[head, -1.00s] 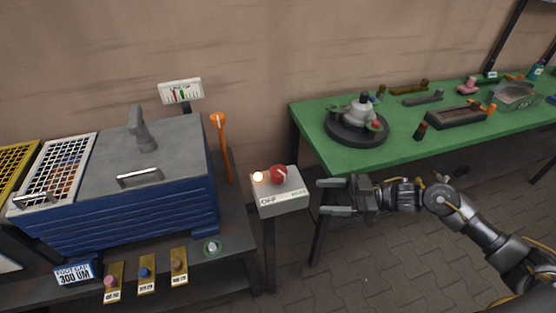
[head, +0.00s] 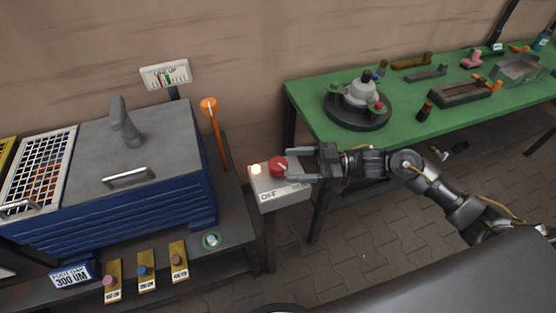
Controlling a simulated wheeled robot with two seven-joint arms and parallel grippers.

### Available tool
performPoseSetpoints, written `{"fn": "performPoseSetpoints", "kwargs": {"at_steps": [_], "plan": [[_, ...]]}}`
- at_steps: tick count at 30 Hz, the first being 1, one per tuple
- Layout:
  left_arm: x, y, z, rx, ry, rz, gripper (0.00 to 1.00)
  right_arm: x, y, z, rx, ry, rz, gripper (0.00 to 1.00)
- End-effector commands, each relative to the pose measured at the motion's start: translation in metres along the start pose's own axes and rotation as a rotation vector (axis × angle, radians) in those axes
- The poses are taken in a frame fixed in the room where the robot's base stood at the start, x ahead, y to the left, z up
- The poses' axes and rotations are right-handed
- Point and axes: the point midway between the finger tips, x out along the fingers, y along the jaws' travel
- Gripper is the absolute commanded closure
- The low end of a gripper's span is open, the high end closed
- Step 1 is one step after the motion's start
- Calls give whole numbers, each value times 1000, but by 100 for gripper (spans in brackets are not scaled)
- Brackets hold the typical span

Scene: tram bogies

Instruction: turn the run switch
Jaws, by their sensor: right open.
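The run switch is a red round knob (head: 278,165) with a pale pointer mark, on a light grey box (head: 268,192) that stands on a post. An orange-white lamp (head: 256,170) glows to the left of the knob. The word OFF shows on the front of the box; the rest of the lettering is hidden by my gripper. My right gripper (head: 291,165) is open, coming in from the right. Its fingertips are at the right side of the knob; I cannot tell if they touch it. My left gripper is not in view.
A blue machine with a grey lid (head: 160,150) stands left of the box, with an orange-topped lever (head: 212,118) between. A gauge sign (head: 166,75) is behind. A green table (head: 310,107) with a round fixture (head: 357,108) and several parts is at the right.

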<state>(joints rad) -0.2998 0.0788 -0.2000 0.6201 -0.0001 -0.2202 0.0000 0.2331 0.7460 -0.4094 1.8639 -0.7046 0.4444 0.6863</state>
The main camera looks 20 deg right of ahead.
Motion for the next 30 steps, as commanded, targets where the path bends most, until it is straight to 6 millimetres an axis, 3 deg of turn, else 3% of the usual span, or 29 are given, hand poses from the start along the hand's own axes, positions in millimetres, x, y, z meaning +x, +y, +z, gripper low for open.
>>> {"fn": "performPoseSetpoints", "kwargs": {"at_steps": [3,9,20,30], "plan": [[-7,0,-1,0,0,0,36,22,0,-3,0,3,-2,36],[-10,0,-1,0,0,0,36,44,0,-1,0,0,-2,36],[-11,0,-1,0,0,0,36,50,0,0,0,-1,-3,36],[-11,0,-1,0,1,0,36,49,0,0,0,-1,-3,78]]}}
